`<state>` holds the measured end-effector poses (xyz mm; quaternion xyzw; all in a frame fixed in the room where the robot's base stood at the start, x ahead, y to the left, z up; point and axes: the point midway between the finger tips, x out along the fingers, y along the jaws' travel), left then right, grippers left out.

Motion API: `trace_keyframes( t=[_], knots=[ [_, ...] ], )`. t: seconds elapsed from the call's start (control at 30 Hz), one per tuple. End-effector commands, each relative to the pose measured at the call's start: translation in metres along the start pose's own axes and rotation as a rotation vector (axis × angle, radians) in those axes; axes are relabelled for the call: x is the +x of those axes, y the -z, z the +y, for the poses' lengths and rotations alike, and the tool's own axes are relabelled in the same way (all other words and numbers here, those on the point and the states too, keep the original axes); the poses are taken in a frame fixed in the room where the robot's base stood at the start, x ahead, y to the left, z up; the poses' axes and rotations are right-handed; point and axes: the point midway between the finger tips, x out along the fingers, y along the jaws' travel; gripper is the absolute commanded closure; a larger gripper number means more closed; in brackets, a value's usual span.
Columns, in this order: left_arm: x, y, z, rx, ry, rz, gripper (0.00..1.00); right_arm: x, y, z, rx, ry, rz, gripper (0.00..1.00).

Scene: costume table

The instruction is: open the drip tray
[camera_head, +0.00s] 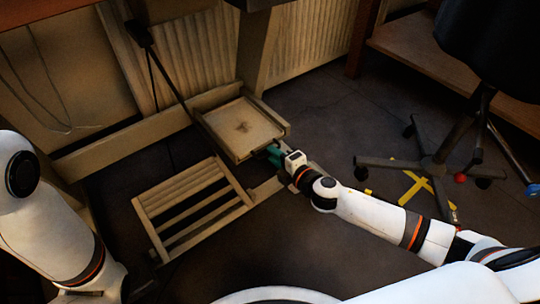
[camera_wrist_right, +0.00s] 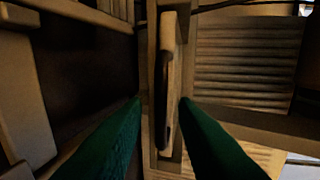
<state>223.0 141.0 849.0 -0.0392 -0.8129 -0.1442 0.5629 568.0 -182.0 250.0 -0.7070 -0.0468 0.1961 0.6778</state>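The drip tray appears to be the shallow square wooden tray (camera_head: 243,128) with a raised rim and a dark mark in its middle, in the head view. My right gripper (camera_head: 274,155), with green fingers, is at its near right corner. In the right wrist view, the green fingers (camera_wrist_right: 160,100) are spread apart, one on each side of a narrow upright wooden edge (camera_wrist_right: 171,75). I cannot tell whether either finger touches it. Parts of my left arm show at the left of the head view, but its gripper is out of view.
A slatted wooden step (camera_head: 195,205) lies in front of the tray. A dark pole (camera_head: 170,75) slants down to the tray's left side. An office chair's base (camera_head: 435,165) stands at right, near yellow floor markings (camera_head: 412,182). Dark floor (camera_head: 320,115) is open between.

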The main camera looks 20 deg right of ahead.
Motion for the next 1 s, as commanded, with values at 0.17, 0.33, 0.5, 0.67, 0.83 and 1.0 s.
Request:
trace_keyframes(
  t=[0.17,0.33,0.5,0.67,0.83,1.0],
  knots=[
    [-0.009,-0.003,-0.002,0.0,0.0,0.0,0.46,0.021,0.0,0.001,0.001,0.001,0.0,0.74],
    [-0.011,-0.004,-0.002,0.0,0.0,0.0,0.46,0.027,0.0,0.001,0.0,0.0,0.0,0.74],
    [-0.01,-0.004,-0.002,0.0,0.001,0.0,0.46,0.027,0.0,0.0,0.0,0.0,0.0,0.74],
    [-0.01,-0.004,-0.002,0.0,0.001,0.0,0.46,0.027,0.0,0.0,0.001,0.0,0.0,0.92],
    [-0.01,-0.004,-0.002,0.0,0.001,0.0,0.46,0.027,0.0,0.0,0.001,-0.001,0.0,1.0],
    [-0.01,-0.003,-0.002,0.0,0.001,0.0,0.46,0.027,0.0,0.001,0.001,-0.001,0.0,1.0]
  ],
)
